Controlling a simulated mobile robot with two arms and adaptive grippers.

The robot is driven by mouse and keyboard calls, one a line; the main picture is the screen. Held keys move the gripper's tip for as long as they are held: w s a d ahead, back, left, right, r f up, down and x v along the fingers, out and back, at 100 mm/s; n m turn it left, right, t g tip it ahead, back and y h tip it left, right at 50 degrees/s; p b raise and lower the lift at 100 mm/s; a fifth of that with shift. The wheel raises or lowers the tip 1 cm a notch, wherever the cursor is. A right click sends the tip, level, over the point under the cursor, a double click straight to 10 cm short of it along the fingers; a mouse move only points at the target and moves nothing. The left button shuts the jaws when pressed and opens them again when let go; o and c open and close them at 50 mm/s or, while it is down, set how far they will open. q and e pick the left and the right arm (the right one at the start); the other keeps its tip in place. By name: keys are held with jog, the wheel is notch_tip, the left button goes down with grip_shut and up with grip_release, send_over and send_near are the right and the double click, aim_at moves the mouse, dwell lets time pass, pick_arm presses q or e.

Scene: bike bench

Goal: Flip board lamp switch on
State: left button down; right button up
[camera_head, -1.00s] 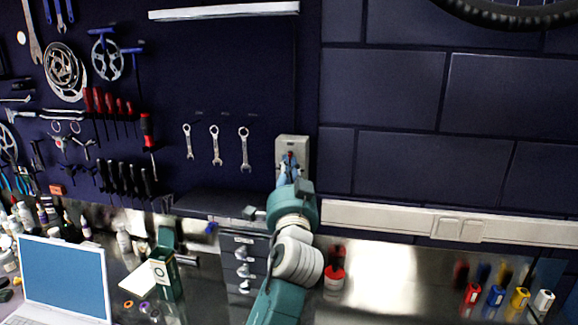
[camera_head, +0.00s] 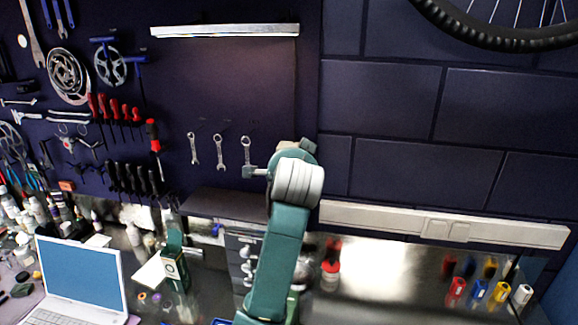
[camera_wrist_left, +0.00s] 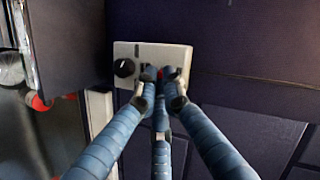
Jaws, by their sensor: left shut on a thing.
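The pale switch plate (camera_wrist_left: 150,53) is on the dark wall in the left wrist view, with a round black knob (camera_wrist_left: 124,68) and a small red-tipped switch (camera_wrist_left: 160,74). My left gripper (camera_wrist_left: 163,90) has its blue fingers closed together at the switch, in front of the plate; they partly hide the switch, so its exact position is unclear. In the head view my left arm hides the gripper and most of the plate. The long board lamp (camera_head: 225,31) is at the top of the tool board (camera_head: 225,90), and the board below it looks softly lit. My right gripper is not in view.
Wrenches (camera_head: 219,152) hang left of my arm, above a dark shelf (camera_head: 225,204). A laptop (camera_head: 82,275), a green box (camera_head: 174,268) and bottles crowd the bench at left. A pale wall rail (camera_head: 390,219) runs right. A bike wheel (camera_head: 490,35) hangs top right.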

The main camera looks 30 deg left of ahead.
pick_arm(q)
jog(key=shift+w+r+g+h, duration=0.2)
jog(key=shift+r+g+h, duration=0.25)
jog(key=shift+g, duration=0.75)
jog(key=shift+a, duration=0.1)
jog(key=c, duration=1.9)
grip_release()
jog(key=shift+r, duration=0.1)
jog(key=v, duration=1.2)
